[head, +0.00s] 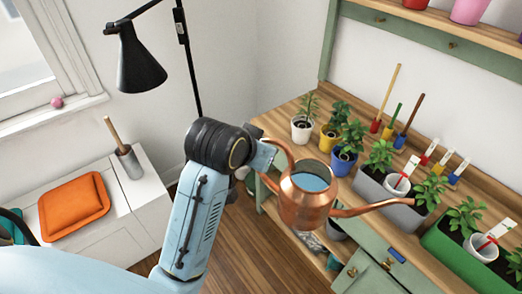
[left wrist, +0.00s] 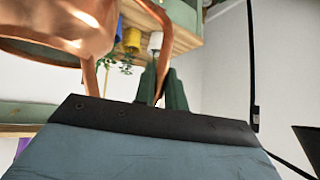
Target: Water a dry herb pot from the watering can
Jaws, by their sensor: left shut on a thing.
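A copper watering can (head: 308,207) with bluish water inside hangs roughly upright in front of the bench. My left gripper (head: 268,152) is shut on its handle; the left wrist view shows the handle between the green fingers (left wrist: 163,88). The spout points right, its tip at the grey planter (head: 370,189); I cannot tell its exact height above it. Potted plants stand on the bench: a white pot (head: 301,131), a yellow pot (head: 327,142) and a blue pot (head: 342,164). White tagged pots stand in the grey planter and green planter (head: 450,262). I cannot tell which herb is dry. My right gripper is out of view.
The wooden bench (head: 279,121) has green drawers below and a shelf (head: 452,38) above. Several coloured-handled tools (head: 408,120) stand behind the pots. A black lamp (head: 140,62) and a white cabinet with an orange cushion (head: 74,206) are left. Open floor lies between.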

